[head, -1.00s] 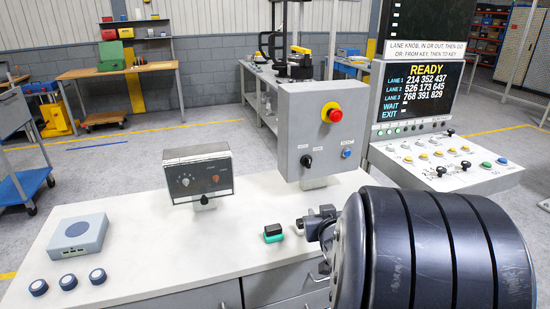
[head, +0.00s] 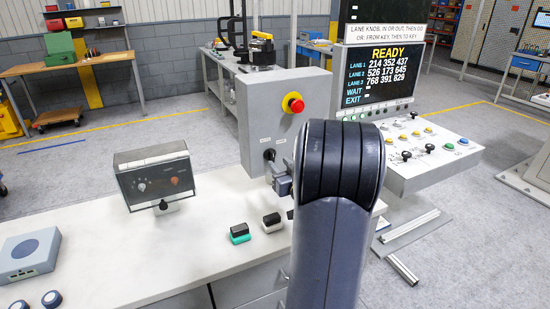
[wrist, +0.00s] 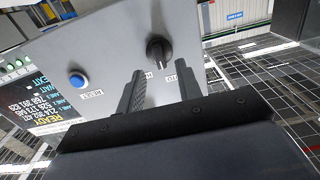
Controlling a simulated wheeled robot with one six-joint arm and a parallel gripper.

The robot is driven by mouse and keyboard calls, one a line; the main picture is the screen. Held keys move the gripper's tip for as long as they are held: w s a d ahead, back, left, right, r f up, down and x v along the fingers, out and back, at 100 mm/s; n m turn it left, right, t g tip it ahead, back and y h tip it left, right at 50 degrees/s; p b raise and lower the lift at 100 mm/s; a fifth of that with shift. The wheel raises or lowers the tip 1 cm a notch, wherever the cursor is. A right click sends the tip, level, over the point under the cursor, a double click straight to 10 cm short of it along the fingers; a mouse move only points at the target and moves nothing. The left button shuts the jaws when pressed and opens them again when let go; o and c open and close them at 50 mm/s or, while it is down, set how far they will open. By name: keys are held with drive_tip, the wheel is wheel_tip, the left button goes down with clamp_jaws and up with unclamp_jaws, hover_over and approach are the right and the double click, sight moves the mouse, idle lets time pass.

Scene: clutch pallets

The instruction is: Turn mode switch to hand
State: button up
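The mode switch is a black rotary knob on the front of the grey control box (head: 285,95). In the wrist view the knob (wrist: 158,46) lies just beyond my fingertips, between their lines, with a pale mark on its lower edge. In the head view my gripper (head: 273,170) is close in front of the box's lower part, and my arm hides the box's lower right.
A red emergency button (head: 293,103) sits higher on the box. A blue button (wrist: 77,80) is beside the knob. A small meter box (head: 155,175) stands left on the white bench (head: 110,240). Small green-black and white-black blocks (head: 240,233) lie in front. A READY screen (head: 380,75) stands right.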

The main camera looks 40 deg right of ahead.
sight(273, 158)
drive_tip(key=shift+x, duration=1.95)
drive_tip(key=shift+c, duration=0.4)
clamp_jaws()
